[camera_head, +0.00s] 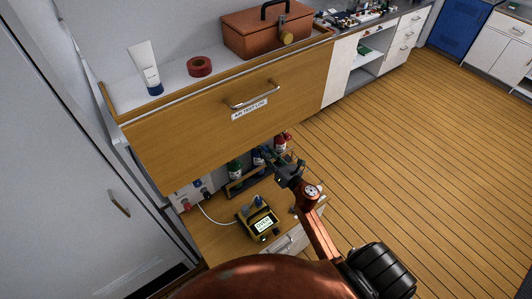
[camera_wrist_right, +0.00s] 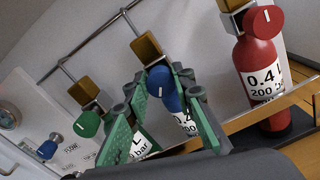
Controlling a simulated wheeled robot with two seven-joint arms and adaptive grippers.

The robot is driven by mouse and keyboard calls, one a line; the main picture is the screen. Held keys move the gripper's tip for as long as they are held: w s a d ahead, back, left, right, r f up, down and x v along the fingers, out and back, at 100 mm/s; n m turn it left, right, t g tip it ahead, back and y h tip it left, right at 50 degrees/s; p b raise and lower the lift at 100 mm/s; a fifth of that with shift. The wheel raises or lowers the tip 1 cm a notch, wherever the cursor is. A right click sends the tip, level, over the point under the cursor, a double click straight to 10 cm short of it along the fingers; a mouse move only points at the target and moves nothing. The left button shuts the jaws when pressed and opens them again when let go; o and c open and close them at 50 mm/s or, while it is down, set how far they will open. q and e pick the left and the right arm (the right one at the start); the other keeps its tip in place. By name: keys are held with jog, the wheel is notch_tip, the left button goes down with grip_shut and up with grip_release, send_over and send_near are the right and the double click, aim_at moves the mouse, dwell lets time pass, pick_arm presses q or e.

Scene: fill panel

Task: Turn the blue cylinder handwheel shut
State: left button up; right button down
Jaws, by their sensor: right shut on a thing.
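The blue cylinder (camera_wrist_right: 182,118) stands in the middle of a row, between a green-wheeled cylinder and a red one. Its round blue handwheel (camera_wrist_right: 160,82) carries a white mark and sits below a brass block. My right gripper (camera_wrist_right: 168,94) is shut on this handwheel, with green finger pads on either side of it. The pads hide part of the wheel and cylinder. In the head view my right gripper (camera_head: 284,172) reaches in beside the cylinders under the overhanging drawer, and the blue cylinder (camera_head: 258,158) is small there. My left gripper is not in view.
The red cylinder (camera_wrist_right: 262,85) stands close on the right, the green handwheel (camera_wrist_right: 87,124) on the left. A rail (camera_wrist_right: 285,98) crosses in front. A yellow meter (camera_head: 259,224) with a cable sits on the lower worktop. The wooden drawer front (camera_head: 200,130) overhangs the cylinders.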

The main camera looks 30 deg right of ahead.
jog(key=m, duration=0.3)
jog(key=shift+d+m, duration=0.1)
jog(key=shift+m, duration=0.3)
jog(key=m+p, duration=0.1)
jog(key=m, duration=0.2)
jog(key=shift+m, duration=0.3)
jog(key=m+p, duration=0.2)
jog(key=m, duration=0.4)
jog(key=shift+f, duration=0.1)
jog(key=m+p, duration=0.1)
jog(key=m, duration=0.3)
jog(key=m+p, duration=0.2)
jog(key=m, duration=0.2)
jog(key=shift+f+m, duration=0.15)
jog(key=shift+m, duration=0.15)
jog(key=m+p, duration=0.1)
jog(key=m, duration=0.2)
jog(key=shift+m+p, duration=0.3)
jog(key=shift+f+m+p, duration=0.15)
jog(key=shift+m+p, duration=0.45)
jog(key=shift+m, duration=1)
